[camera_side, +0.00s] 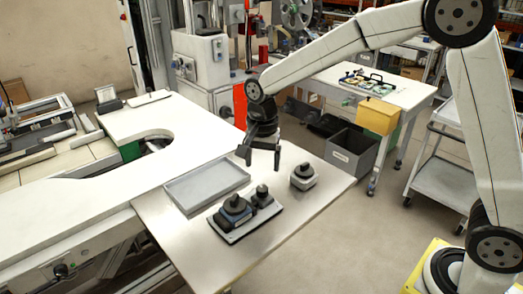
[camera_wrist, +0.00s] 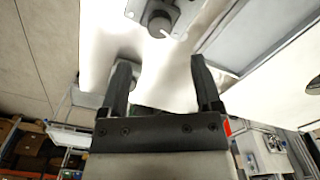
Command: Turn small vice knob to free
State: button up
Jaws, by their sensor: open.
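My gripper (camera_side: 260,158) is open and empty, held above the metal table with its fingers pointing down. It also shows in the wrist view (camera_wrist: 162,80), the two dark fingers wide apart. On a light base plate (camera_side: 238,235) stand a larger blue-grey unit with a black knob (camera_side: 235,205) and a smaller dark knob (camera_side: 262,192). A round dark knob with a white mark (camera_wrist: 160,22) shows at the top of the wrist view, beyond the fingertips; it appears to be the smaller one. The gripper touches neither knob. I cannot read the knob's setting.
A shallow grey tray (camera_side: 183,207) lies left of the base plate. A separate light unit with a dark top (camera_side: 303,179) stands to the right; part of a grey body shows behind the left finger in the wrist view. The table's front right is clear.

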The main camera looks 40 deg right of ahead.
aim_at(263, 188)
jog(key=shift+f, duration=0.2)
jog(key=shift+f, duration=3.75)
grip_shut()
